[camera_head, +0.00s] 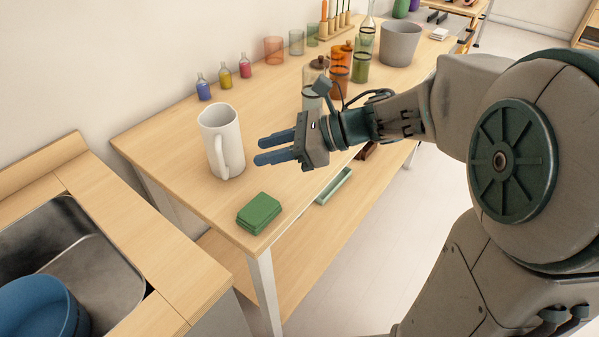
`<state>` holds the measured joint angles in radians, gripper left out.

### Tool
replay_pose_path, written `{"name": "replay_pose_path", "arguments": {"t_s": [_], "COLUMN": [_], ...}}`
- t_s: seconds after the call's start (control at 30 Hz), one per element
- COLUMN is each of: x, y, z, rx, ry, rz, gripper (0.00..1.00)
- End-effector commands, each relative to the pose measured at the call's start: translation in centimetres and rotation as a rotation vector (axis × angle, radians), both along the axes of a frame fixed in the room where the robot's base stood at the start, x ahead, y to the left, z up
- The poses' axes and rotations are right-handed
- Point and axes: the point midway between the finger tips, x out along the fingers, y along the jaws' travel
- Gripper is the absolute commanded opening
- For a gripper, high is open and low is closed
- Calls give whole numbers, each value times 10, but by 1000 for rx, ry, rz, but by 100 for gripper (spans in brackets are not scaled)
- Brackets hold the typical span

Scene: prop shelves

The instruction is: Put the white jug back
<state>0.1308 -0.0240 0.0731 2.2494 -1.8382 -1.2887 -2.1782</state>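The white jug (217,127) stands upright on the wooden table, near its left end, with its handle facing the front. My gripper (258,150) is to the right of the jug, in front of it in the picture, with its blue fingers pointing left toward the handle. A gap shows between the fingers, and nothing is seen between them. The fingertips appear apart from the jug, though the exact distance in depth cannot be told.
A folded green cloth (258,213) lies at the table's near corner. Small coloured bottles (225,77) stand along the wall. Taller jars (340,70) and a grey bucket (400,43) stand farther back. A sink (62,245) with a blue bowl (40,308) is at left.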

Motion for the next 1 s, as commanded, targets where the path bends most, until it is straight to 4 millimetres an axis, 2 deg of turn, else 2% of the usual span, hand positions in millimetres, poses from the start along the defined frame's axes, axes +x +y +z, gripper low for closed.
{"name": "replay_pose_path", "arguments": {"t_s": [0.17,0.27,0.33,0.5,0.6,0.67,0.77,0.87,1.0], "x": [8,29,50,92,102,102,92,70,22], "y": [-1,-5,-15,-62,-98,-120,-156,-184,-207], "z": [2,8,14,25,24,20,9,-9,-41], "rx": [7,38,87,313,495,621,852,1106,1487], "ry": [22,87,169,441,624,744,949,1162,1468], "rz": [-66,-242,-431,-953,-1242,-1406,-1665,-1901,-2207], "gripper": [33,33,33,33,33,33,33,33,33]}}
